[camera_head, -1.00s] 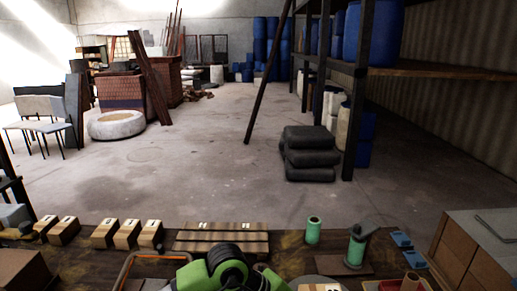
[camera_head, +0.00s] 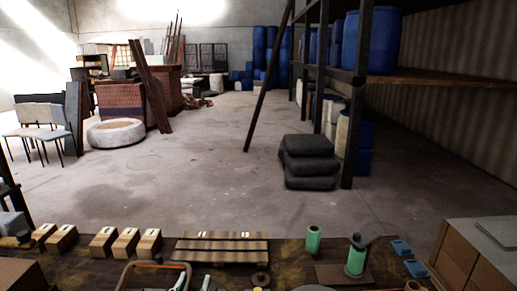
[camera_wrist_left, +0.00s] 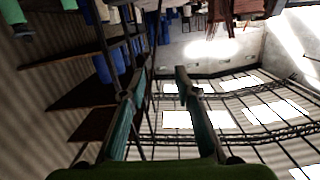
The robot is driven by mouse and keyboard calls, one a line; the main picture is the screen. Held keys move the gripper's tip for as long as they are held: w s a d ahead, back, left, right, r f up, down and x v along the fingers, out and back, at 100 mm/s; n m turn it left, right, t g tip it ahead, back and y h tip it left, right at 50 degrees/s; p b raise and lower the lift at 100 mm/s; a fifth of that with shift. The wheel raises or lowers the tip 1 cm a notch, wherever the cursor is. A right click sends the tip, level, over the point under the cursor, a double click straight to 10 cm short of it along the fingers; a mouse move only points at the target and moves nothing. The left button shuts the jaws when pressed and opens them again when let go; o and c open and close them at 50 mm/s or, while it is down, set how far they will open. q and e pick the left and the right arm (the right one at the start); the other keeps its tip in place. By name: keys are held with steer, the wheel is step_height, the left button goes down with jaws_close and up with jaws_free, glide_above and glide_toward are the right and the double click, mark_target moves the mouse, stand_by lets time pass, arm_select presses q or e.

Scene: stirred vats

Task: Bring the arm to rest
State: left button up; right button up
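My left gripper (camera_head: 193,283) shows only by its two pale fingertips at the bottom edge of the head view, at the orange-rimmed tray (camera_head: 128,271). In the left wrist view its two teal fingers (camera_wrist_left: 161,76) stand apart with nothing between them. Behind them are the shelves and the bright roof windows, so the gripper points up and away from the bench. The rest of the left arm is below the head view. My right gripper is in neither view.
The workbench (camera_head: 90,265) holds several wooden blocks (camera_head: 103,241), a slatted wooden rack (camera_head: 220,251), a green cylinder (camera_head: 313,239), a green vat with a handle (camera_head: 356,260) and blue pieces (camera_head: 401,248). A wooden box (camera_head: 470,260) stands at right.

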arm_select(q)
steer(key=s+a+f+g+y, duration=0.1)
steer(key=s+a+f+g, duration=0.25)
steer(key=s+f, duration=0.3)
steer(key=s+a+f+g, duration=0.2)
steer(key=s+f+g, duration=0.25)
steer(key=f, duration=0.35)
steer(key=s+f+g, duration=0.3)
steer(key=s+f, duration=0.1)
steer(key=s, duration=0.4)
steer(key=s+f+g, duration=0.2)
steer(key=s+f, duration=0.2)
steer(key=s, duration=0.4)
step_height(320, 180, down, 25)
steer(key=g, duration=0.2)
steer(key=s+a+f, duration=0.1)
steer(key=s+f, duration=0.7)
steer(key=s, duration=0.1)
steer(key=s+a+f+m, duration=0.1)
steer(key=s+a+f, duration=0.1)
steer(key=s+f, duration=0.7)
steer(key=shift+s+a+g, duration=0.15)
steer(key=shift+a+g, duration=0.1)
steer(key=shift+g, duration=0.15)
